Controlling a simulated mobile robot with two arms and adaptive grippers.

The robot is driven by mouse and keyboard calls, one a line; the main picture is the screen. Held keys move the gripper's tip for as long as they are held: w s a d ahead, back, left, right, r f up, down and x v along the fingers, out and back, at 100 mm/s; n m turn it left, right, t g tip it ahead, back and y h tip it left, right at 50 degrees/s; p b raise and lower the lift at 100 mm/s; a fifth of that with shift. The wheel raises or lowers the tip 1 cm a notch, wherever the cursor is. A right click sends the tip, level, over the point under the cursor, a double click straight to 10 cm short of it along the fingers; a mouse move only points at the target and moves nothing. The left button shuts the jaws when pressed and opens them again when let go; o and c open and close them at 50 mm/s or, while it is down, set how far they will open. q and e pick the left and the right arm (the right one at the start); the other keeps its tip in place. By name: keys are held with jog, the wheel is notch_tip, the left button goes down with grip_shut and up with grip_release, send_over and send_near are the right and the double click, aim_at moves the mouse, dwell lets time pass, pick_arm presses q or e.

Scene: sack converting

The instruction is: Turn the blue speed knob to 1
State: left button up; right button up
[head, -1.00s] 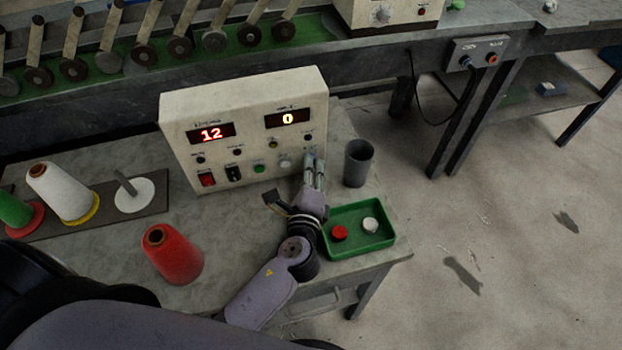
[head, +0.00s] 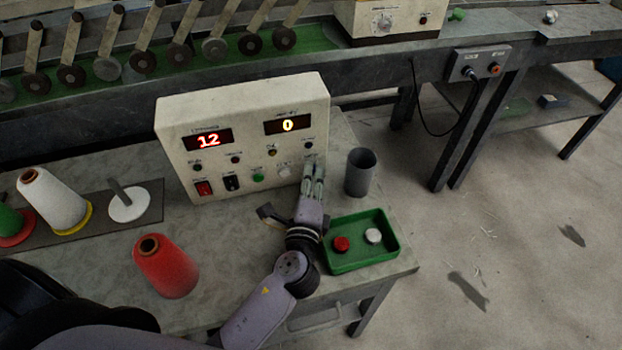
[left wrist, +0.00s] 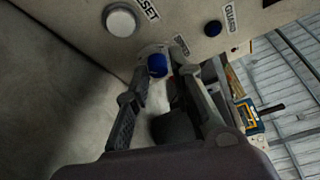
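The control box (head: 243,105) stands on the bench with two lit displays. The left display (head: 208,139) reads 12 and the right display (head: 288,125) reads 0. The blue speed knob (left wrist: 157,66) is at the box's lower right, seen in the left wrist view; in the head view my gripper hides it. My left gripper (head: 313,165) reaches the box face there. In the left wrist view its fingertips (left wrist: 160,75) lie close on both sides of the knob and appear closed on it. The knob's pointer cannot be made out. My right gripper is out of view.
A grey cup (head: 361,174) stands just right of my left gripper. A green tray (head: 385,252) with a red and a white cap is beside its wrist. A white RESET button (left wrist: 121,20) and GUARD button (left wrist: 213,28) flank the knob. A red cone (head: 168,268) stands left.

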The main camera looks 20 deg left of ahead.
pick_arm(q)
jog(key=o, duration=0.3)
jog(key=shift+s+f, duration=0.1)
jog(key=v, duration=1.2)
